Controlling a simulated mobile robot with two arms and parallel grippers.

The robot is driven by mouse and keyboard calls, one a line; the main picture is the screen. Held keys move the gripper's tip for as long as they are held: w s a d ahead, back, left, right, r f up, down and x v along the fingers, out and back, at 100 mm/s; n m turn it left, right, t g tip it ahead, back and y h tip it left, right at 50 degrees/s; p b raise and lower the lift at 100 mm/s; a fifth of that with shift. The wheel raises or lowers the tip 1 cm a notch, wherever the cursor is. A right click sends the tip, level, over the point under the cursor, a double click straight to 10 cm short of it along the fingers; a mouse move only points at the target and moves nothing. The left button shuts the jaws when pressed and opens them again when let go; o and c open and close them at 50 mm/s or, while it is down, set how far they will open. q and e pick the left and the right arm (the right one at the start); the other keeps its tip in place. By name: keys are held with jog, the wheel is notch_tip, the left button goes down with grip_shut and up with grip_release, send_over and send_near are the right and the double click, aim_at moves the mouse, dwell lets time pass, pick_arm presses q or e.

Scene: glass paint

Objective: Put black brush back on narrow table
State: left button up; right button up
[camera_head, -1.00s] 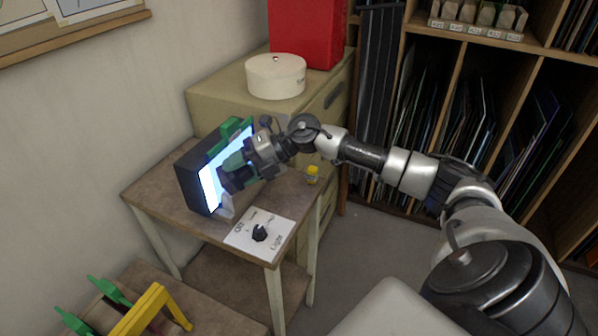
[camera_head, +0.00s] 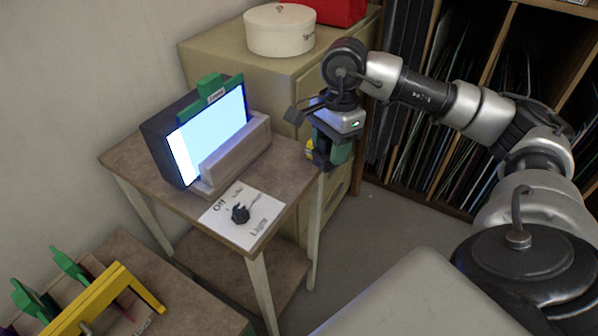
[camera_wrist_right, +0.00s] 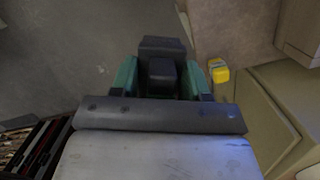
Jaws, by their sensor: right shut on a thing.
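My right gripper (camera_head: 331,152) is at the far right corner of the narrow wooden table (camera_head: 136,171), fingers pointing down. It is shut on a dark block, which I take to be the black brush (camera_wrist_right: 162,72); it shows between the green finger pads in the right wrist view. In the head view the brush is mostly hidden by the fingers, and I cannot tell whether it touches the table. My left gripper is not in view.
A lit screen box (camera_head: 214,130) with a green clip (camera_head: 211,88) stands on the table, behind a knob panel (camera_head: 262,213). A yellow item (camera_wrist_right: 218,70) is close to the gripper. A cabinet (camera_head: 230,61) stands behind. A yellow frame (camera_head: 90,298) is at lower left.

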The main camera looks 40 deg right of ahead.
jog(key=shift+s+d, duration=0.15)
jog(key=shift+d, duration=0.1)
jog(key=shift+w+a, duration=0.1)
jog(key=shift+w, duration=0.15)
jog(key=w+a+f, duration=0.1)
jog(key=w+f, duration=0.1)
jog(key=w, duration=0.1)
jog(key=w+a+f+p, duration=0.1)
jog(key=w+f, duration=0.1)
jog(key=w, duration=0.2)
jog(key=w+a+f+p, duration=0.1)
jog(key=w+f, duration=0.1)
jog(key=w, duration=0.1)
jog(key=shift+w+a+f, duration=0.15)
jog(key=shift+f, duration=0.15)
jog(key=shift+w+f, duration=0.1)
jog(key=shift+f, duration=0.3)
notch_tip(320, 180, down, 4)
jog(key=shift+r+p, duration=0.25)
jog(key=shift+p, duration=0.35)
jog(key=o, duration=1)
jog(key=shift+o, duration=0.2)
jog(key=shift+r, duration=0.1)
notch_tip(320, 180, up, 12)
jog(key=d+b, duration=0.1)
jog(key=shift+d, duration=0.25)
